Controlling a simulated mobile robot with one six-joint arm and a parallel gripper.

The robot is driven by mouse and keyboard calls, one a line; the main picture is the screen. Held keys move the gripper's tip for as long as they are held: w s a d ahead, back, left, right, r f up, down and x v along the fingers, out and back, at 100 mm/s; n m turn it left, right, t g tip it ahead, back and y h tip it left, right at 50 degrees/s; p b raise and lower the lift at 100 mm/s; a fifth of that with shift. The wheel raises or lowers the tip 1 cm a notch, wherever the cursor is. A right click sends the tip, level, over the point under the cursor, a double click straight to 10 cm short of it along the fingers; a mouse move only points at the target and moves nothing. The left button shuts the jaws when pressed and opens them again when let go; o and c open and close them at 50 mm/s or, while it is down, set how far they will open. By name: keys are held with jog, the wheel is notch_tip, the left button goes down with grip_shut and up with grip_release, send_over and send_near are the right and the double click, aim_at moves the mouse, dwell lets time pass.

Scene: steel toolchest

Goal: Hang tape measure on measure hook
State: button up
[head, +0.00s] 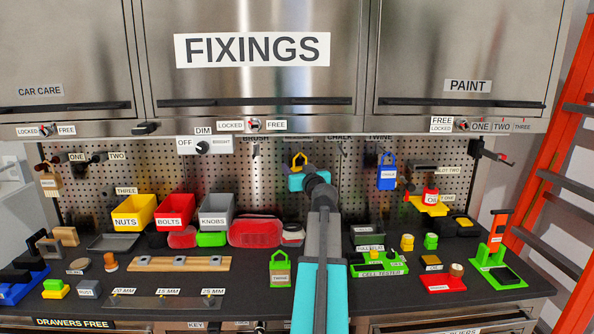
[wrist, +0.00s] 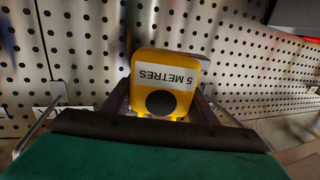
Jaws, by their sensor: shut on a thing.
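The tape measure (head: 298,159) is yellow and is held up in front of the pegboard, below the FIXINGS cabinet. In the wrist view the tape measure (wrist: 180,68) has a white label reading 5 METRES, upside down, and a dark round disc. My gripper (head: 300,172) is shut on it, with the dark fingers on either side in the wrist view (wrist: 161,105). I cannot make out the measure hook; the cabinet edge, my gripper or the tape measure may hide it. Whether the tape measure touches a hook cannot be told.
The pegboard (head: 345,185) carries a blue tagged item (head: 387,174) to the right. Yellow (head: 133,210), red (head: 176,210) and grey (head: 216,210) bins stand at left. The cabinet's lower edge (head: 330,127) overhangs the board.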

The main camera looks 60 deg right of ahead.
dwell(0.4)
jog(key=o, duration=1.3)
jog(key=shift+s+a, duration=0.1)
jog(key=b+v, duration=0.3)
jog(key=v, duration=1)
jog(key=shift+s+a+b, duration=0.2)
jog(key=shift+s+b, duration=0.05)
jog(key=shift+b, duration=0.15)
jog(key=shift+r, duration=0.15)
